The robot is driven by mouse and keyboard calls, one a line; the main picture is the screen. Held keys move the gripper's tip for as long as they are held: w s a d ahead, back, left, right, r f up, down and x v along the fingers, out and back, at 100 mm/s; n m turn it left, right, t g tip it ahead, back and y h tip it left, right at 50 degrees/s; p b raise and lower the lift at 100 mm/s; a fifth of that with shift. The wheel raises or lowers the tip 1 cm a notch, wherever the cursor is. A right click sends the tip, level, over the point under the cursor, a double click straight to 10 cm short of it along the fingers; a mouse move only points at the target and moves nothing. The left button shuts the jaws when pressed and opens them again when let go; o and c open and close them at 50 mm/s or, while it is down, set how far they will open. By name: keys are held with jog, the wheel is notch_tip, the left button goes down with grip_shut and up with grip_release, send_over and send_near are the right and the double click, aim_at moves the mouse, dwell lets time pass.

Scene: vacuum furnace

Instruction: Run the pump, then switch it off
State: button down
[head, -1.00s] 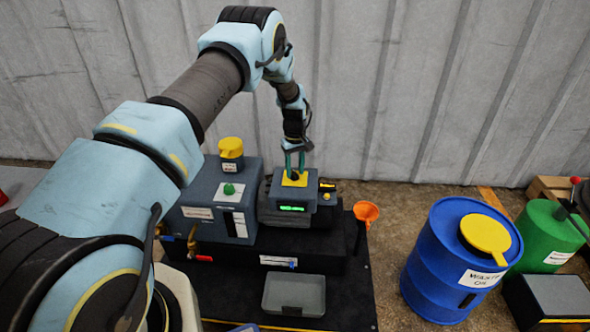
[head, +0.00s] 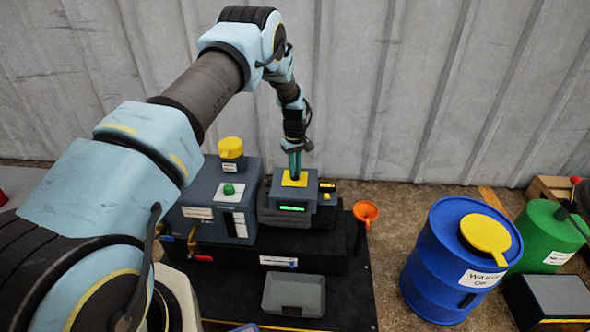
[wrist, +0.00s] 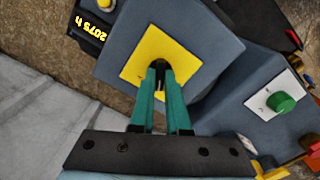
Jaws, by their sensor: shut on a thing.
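The pump unit is a grey box (head: 309,194) with a yellow plate (head: 294,180) on top and a lit green display (head: 292,208) on its front. My gripper (head: 296,174) points straight down at the plate. In the wrist view the teal fingers (wrist: 160,70) are closed together over the yellow plate (wrist: 145,50), on a small dark switch knob that they mostly hide. The knob's setting cannot be read. An hour counter (wrist: 92,27) with yellow digits, seemingly "2075 h", shows beside the box.
Left of it stands a larger grey housing (head: 205,220) with a green knob (head: 229,189) and a yellow cap (head: 231,148). An orange funnel (head: 366,211) and a blue waste-oil drum (head: 445,265) stand right. A grey tray (head: 270,294) lies in front. The corrugated wall is behind.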

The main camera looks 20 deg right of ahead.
jog(key=shift+m, duration=0.3)
jog(key=m+b, duration=0.1)
jog(key=m, duration=1)
jog(key=shift+b, duration=0.3)
jog(key=shift+m, duration=0.3)
jog(key=c, duration=0.9)
grip_release()
notch_tip(320, 180, up, 11)
